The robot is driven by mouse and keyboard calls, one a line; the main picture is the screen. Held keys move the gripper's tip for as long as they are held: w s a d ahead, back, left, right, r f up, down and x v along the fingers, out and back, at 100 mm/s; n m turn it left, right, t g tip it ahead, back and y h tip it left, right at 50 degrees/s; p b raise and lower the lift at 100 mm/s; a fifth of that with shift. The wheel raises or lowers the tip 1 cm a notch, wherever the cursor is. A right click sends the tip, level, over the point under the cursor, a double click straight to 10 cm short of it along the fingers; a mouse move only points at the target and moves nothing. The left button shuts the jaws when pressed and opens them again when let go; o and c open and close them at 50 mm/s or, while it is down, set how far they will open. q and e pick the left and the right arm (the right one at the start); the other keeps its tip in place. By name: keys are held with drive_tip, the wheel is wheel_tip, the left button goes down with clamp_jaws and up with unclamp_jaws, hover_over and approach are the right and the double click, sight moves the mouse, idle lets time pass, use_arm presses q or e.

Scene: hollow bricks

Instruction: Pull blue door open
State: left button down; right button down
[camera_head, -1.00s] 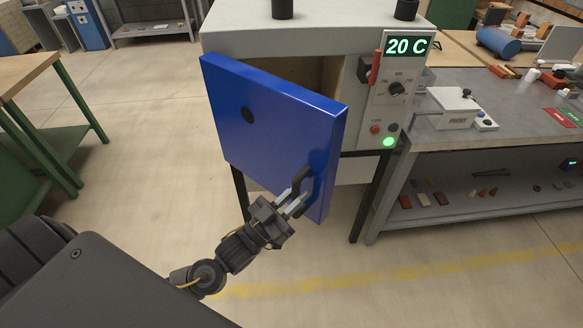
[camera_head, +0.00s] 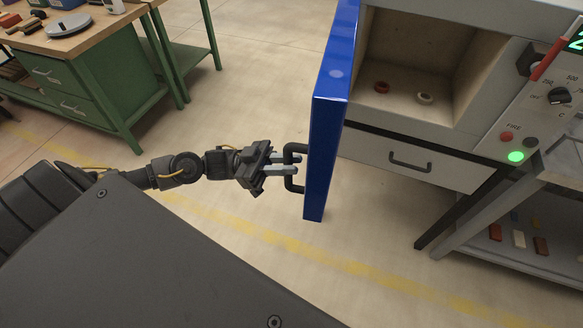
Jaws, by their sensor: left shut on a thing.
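The blue door (camera_head: 325,125) of the kiln stands wide open, seen nearly edge-on, hinged on the left of the kiln's chamber (camera_head: 418,60). Its dark handle (camera_head: 290,182) is on the door's outer face, near the bottom. My left gripper (camera_head: 286,166) reaches in from the left and is shut on the handle. My right gripper is not in view.
Below the chamber is a grey drawer (camera_head: 415,155) with a handle. The control panel (camera_head: 540,100) is at the right, above a grey shelf table (camera_head: 565,175). A green workbench (camera_head: 75,85) stands at upper left. The floor between is clear.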

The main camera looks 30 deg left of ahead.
use_arm(q)
drive_tip(key=shift+a, duration=0.3)
drive_tip(key=c, duration=1.3)
unclamp_jaws()
drive_tip(key=shift+b+v, duration=1.55)
drive_tip(key=shift+v, duration=3.85)
